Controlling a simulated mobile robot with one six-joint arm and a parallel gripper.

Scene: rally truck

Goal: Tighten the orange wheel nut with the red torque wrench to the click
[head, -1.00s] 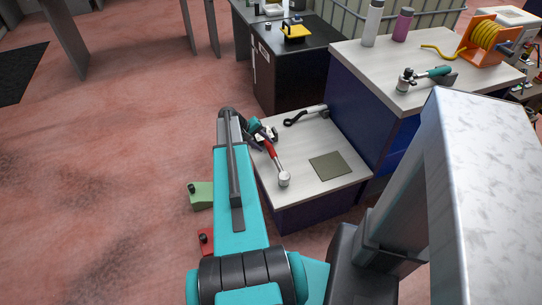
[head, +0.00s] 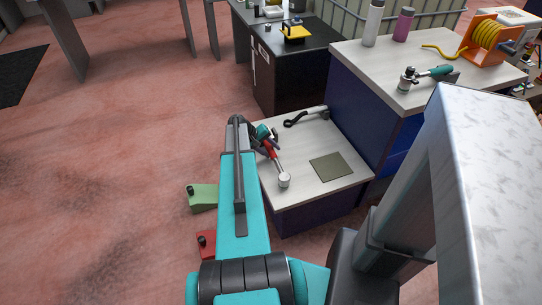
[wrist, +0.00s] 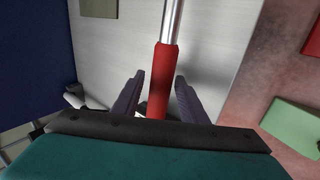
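The red torque wrench (head: 279,165) lies on a low light-topped table, its round silver head toward the table's near edge. In the wrist view its red handle (wrist: 163,75) and silver shaft run up from between my fingers. My gripper (wrist: 158,98) is open, one finger on each side of the handle, with a visible gap on both sides. In the head view my gripper (head: 265,139) is at the handle end, partly hidden by my arm. I see no orange wheel nut in these frames.
A black wrench (head: 305,117) lies at the table's back edge, and a grey-green pad (head: 331,167) lies right of the torque wrench. A taller cabinet (head: 365,115) stands close on the right. Green (head: 203,197) and red (head: 207,243) blocks lie on the floor to the left.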

